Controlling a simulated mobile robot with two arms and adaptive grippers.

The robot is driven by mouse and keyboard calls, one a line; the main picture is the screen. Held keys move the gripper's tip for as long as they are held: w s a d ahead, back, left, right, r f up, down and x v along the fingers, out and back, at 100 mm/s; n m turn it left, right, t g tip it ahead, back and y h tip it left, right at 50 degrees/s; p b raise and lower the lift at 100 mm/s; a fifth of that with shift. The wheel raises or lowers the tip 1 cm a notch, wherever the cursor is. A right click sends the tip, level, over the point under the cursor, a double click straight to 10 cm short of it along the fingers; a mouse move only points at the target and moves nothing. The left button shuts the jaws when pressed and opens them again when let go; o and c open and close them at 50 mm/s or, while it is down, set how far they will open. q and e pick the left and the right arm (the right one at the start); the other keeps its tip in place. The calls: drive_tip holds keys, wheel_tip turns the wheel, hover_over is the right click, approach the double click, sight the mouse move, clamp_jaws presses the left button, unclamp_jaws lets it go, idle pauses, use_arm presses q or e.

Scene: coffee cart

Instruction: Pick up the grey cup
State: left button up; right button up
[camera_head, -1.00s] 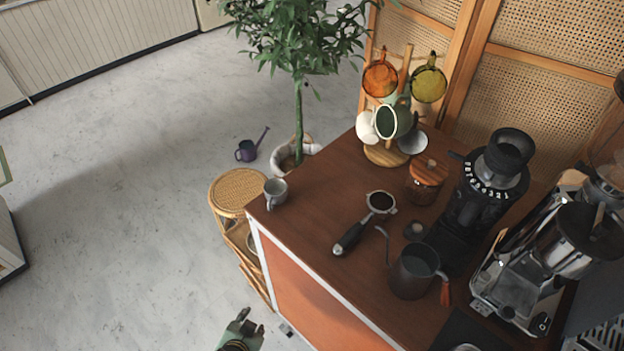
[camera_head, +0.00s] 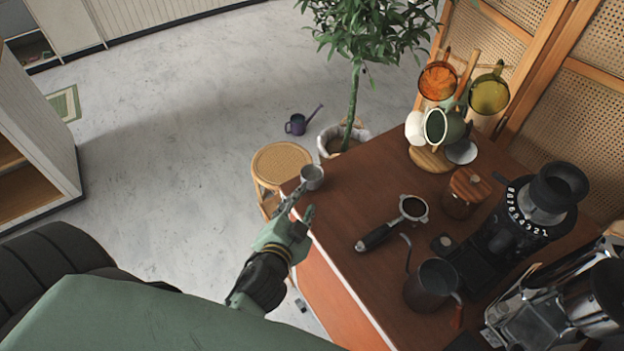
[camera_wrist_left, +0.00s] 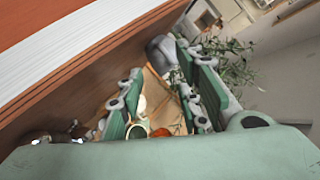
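The small grey cup (camera_head: 312,177) stands upright at the far left corner of the brown counter (camera_head: 372,190). In the left wrist view a grey shape that looks like the cup (camera_wrist_left: 160,48) shows beyond the fingers, close to one fingertip. My left gripper (camera_head: 304,202) is over the counter's left edge, just in front of the cup. Its green and grey fingers are spread apart, with nothing held between them. Whether a fingertip touches the cup I cannot tell. My right gripper is not in view.
A portafilter (camera_head: 377,236), a dark pitcher (camera_head: 432,284), a wooden-lidded jar (camera_head: 465,192) and a black grinder (camera_head: 520,227) stand to the right. A mug tree (camera_head: 431,158) is at the back. A rattan stool (camera_head: 282,160) and potted plant (camera_head: 343,140) stand beyond the counter edge.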

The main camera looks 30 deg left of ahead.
sight(309, 186)
use_arm(q)
drive_tip(key=p+x, duration=0.2)
drive_tip(key=x, duration=0.4)
drive_tip(key=shift+w+a, duration=0.1)
drive_tip(key=shift+a, duration=0.1)
drive_tip(key=shift+w+f, duration=0.1)
drive_tip(key=shift+w, duration=0.2)
drive_tip(key=shift+s, duration=0.1)
clamp_jaws()
